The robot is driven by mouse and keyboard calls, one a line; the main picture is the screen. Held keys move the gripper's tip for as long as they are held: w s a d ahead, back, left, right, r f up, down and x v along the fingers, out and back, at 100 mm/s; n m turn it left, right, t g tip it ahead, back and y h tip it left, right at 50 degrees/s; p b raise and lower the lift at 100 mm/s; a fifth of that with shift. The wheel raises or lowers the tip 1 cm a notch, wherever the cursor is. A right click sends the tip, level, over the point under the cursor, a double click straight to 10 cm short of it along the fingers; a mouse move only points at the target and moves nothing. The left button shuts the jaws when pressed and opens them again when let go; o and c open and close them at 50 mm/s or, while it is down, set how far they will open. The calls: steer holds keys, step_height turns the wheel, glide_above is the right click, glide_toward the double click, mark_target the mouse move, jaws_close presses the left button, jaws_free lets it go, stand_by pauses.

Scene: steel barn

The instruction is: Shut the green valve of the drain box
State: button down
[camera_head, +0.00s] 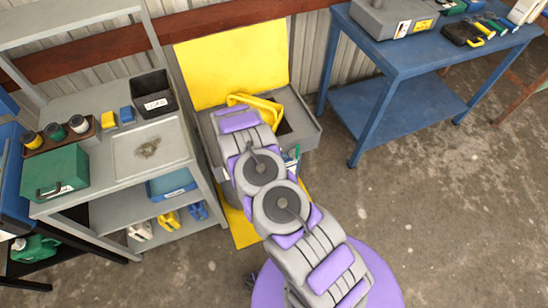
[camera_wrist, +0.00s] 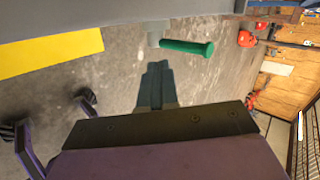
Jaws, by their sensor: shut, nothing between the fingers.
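The green valve shows in the wrist view as a green bar handle (camera_wrist: 187,47) lying nearly level, to the right of a short grey pipe stub (camera_wrist: 154,33). The stub hangs below the edge of the grey drain box (camera_wrist: 110,20). My gripper (camera_wrist: 157,68) is shut and empty, with its fingertips below and left of the handle, apparently apart from it. In the head view the drain box (camera_head: 304,127) stands by the wall, partly hidden behind my arm. My gripper is hidden there, and I cannot make out the valve for certain.
A grey shelf bench (camera_head: 118,160) is close on the left. A blue table (camera_head: 390,62) stands at right. Concrete floor (camera_head: 450,210) is clear at right.

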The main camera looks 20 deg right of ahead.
mark_target(297, 152)
steer(key=shift+w+d+f+b, duration=0.1)
steer(key=shift+w+d, duration=0.05)
steer(key=shift+d, duration=0.6)
steer(key=shift+w+d+f+b, duration=0.1)
steer(key=shift+w+d, duration=0.1)
steer(key=shift+d, duration=0.6)
steer(key=shift+w+d+f+b, duration=0.1)
steer(key=shift+w+d, duration=0.05)
steer(key=shift+d, duration=0.6)
